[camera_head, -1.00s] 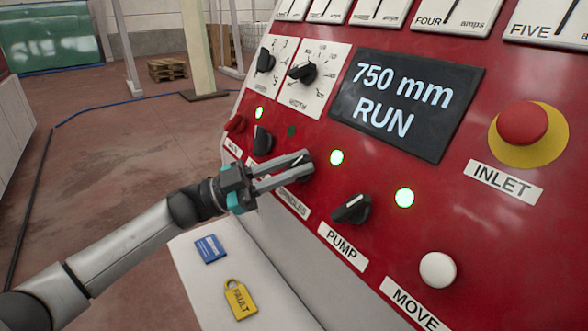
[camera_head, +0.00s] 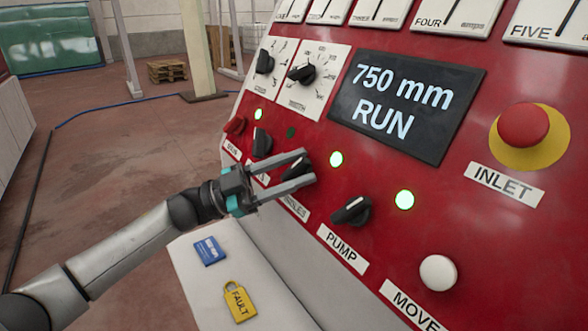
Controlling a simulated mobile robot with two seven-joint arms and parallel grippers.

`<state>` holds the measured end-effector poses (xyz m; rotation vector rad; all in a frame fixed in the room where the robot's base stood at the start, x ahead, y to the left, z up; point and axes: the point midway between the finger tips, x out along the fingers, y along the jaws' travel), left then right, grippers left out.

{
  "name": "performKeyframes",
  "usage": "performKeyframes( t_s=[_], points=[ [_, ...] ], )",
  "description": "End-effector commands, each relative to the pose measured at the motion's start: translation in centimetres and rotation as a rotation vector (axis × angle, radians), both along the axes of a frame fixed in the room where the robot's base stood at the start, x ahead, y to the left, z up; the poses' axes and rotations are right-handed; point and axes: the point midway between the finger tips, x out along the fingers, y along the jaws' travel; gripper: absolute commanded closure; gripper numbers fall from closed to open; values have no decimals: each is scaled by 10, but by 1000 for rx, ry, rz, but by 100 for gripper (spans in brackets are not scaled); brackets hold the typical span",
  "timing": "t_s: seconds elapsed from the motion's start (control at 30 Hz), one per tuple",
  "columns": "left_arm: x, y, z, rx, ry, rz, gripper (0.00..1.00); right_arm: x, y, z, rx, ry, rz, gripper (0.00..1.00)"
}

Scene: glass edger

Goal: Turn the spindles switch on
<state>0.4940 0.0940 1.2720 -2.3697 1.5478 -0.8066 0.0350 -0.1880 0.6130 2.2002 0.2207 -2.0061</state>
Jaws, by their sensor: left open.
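The spindles switch (camera_head: 293,161) is a black rotary knob on the red control panel, above a label partly covered by my gripper. My left gripper (camera_head: 307,167) is open, with its two grey fingers apart near this knob, one above and one below it. I cannot tell whether a finger touches it. A green lamp (camera_head: 336,159) is lit to the upper right of the knob. The display (camera_head: 405,101) reads "750 mm RUN". My right gripper is not in view.
The black pump switch (camera_head: 351,211), white move button (camera_head: 438,272) and red inlet mushroom button (camera_head: 522,125) are to the right. Another black knob (camera_head: 262,142) sits close on the left.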

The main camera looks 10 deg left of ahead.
Motion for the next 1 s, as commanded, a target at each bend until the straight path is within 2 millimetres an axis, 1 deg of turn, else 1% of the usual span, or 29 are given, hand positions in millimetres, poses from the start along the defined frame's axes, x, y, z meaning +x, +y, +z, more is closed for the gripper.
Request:
performKeyframes(
  t_s=[0.13,0.27,0.5,0.7,0.83,1.0],
  points=[
    [-2,7,-2,-2,-2,0,50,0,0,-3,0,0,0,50],
    [-9,27,-11,1,0,0,50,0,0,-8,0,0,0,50],
    [-26,79,-33,2,4,3,50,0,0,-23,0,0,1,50],
    [-38,115,-46,2,4,3,50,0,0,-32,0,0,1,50],
    [-42,129,-51,3,3,4,50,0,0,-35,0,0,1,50],
    [-45,136,-52,1,3,1,50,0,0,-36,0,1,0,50]
  ],
)
